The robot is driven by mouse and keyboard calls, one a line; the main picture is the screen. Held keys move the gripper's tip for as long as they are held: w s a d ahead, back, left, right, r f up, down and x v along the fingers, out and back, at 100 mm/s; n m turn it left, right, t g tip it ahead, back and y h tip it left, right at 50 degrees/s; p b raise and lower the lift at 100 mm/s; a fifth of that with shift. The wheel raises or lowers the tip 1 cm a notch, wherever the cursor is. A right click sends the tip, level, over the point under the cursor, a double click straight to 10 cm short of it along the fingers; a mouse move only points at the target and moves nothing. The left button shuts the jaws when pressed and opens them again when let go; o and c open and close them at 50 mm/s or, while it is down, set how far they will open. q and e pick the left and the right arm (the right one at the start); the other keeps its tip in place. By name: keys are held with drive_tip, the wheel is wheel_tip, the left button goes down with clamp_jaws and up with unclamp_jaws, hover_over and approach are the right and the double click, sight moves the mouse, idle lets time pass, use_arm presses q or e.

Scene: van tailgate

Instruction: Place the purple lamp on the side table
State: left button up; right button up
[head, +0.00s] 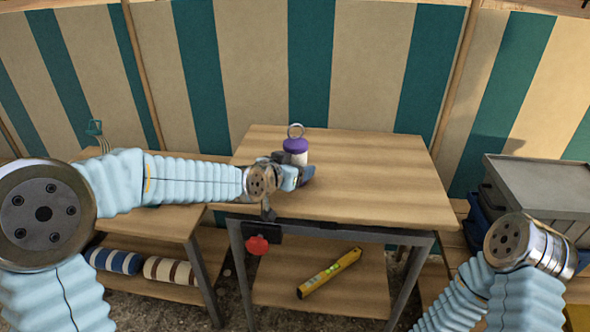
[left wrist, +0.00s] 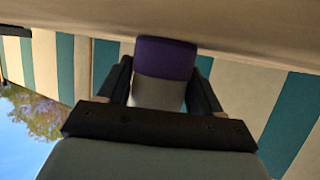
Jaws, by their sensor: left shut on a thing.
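The purple lamp (head: 296,151) has a purple cap, a metal ring on top and a pale body. It stands upright over the back left part of the wooden table (head: 370,180). My left gripper (head: 300,173) reaches it from the left and is shut on it. In the left wrist view, the lamp (left wrist: 166,58) sits between both dark fingers, its purple end against the tabletop (left wrist: 250,28). I cannot tell whether it touches the top. My right arm shows at the right in the head view, but its fingers do not.
A lower wooden bench (head: 165,222) stands at the left, with rolled striped towels (head: 168,270) beneath. A yellow level (head: 329,273) lies on the shelf below the table. A red knob (head: 257,245) hangs at the table's front. A grey box (head: 545,185) is at the right. The tabletop's right side is clear.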

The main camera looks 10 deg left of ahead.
use_arm(q)
drive_tip(key=shift+r, duration=0.1)
drive_tip(key=o, duration=1.2)
drive_tip(key=shift+o, duration=0.2)
drive_tip(key=v, duration=1.1)
drive_tip(key=shift+s+r, duration=0.1)
drive_tip(key=shift+s, duration=0.05)
drive_tip(key=shift+s+a, duration=0.1)
drive_tip(key=shift+s, duration=0.2)
